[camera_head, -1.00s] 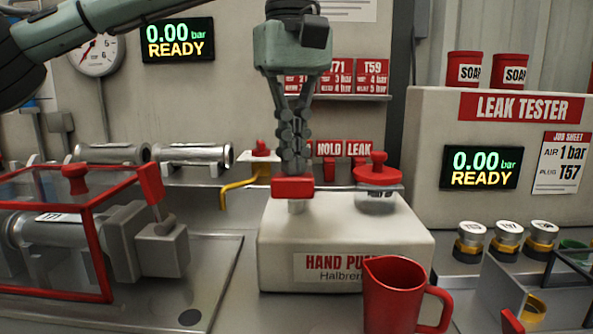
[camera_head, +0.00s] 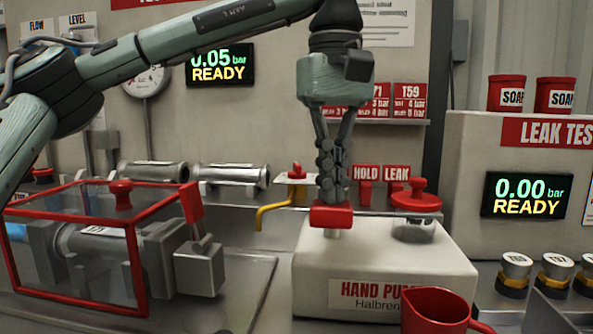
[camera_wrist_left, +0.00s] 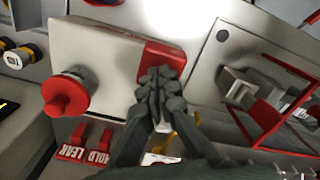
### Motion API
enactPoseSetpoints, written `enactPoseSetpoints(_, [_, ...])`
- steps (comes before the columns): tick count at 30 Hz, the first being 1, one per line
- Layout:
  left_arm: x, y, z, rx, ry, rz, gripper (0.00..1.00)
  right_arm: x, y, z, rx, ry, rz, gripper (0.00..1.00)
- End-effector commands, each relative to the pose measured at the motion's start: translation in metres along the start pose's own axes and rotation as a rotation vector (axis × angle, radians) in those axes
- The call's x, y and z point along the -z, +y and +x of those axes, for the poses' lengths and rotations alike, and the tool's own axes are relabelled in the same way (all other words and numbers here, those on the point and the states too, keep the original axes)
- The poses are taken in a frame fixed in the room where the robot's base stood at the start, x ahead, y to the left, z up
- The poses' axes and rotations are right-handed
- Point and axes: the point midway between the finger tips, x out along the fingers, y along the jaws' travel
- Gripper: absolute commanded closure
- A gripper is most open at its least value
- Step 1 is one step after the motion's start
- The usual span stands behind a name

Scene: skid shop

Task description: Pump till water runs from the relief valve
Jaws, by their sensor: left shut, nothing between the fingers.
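The white hand pump (camera_head: 460,262) has a red block-shaped handle (camera_head: 331,218) on a short metal stem. My left gripper (camera_head: 331,192) is shut and empty, pointing down with its fingertips at the top of the handle. In the left wrist view the shut fingers (camera_wrist_left: 160,88) overlap the red handle (camera_wrist_left: 168,54); whether they press on it I cannot tell. Behind the pump, a red-knobbed valve (camera_head: 297,172) has a yellow bent spout (camera_head: 268,212); no water shows at it. The rear display (camera_head: 220,66) reads 0.05 bar READY. My right gripper is out of view.
A red-lidded filler (camera_head: 416,200) sits on the pump's right side, and a red jug (camera_head: 437,308) stands in front. Left is a red-framed clear guard (camera_head: 134,265) over a clamped part. The leak tester (camera_head: 470,160) at right reads 0.00 bar. Metal cylinders (camera_head: 230,174) lie behind.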

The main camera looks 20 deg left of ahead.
Motion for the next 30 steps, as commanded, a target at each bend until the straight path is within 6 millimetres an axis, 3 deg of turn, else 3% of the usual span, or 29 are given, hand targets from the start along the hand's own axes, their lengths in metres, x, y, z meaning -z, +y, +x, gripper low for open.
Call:
enactPoseSetpoints(24, [0.001, 0.0, 0.053, 0.002, 0.0, -0.002, 1.0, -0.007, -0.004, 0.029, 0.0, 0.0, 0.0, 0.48])
enactPoseSetpoints(30, [0.001, 0.0, 0.05, 0.001, 0.001, -0.002, 1.0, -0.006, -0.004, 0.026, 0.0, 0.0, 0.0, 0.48])
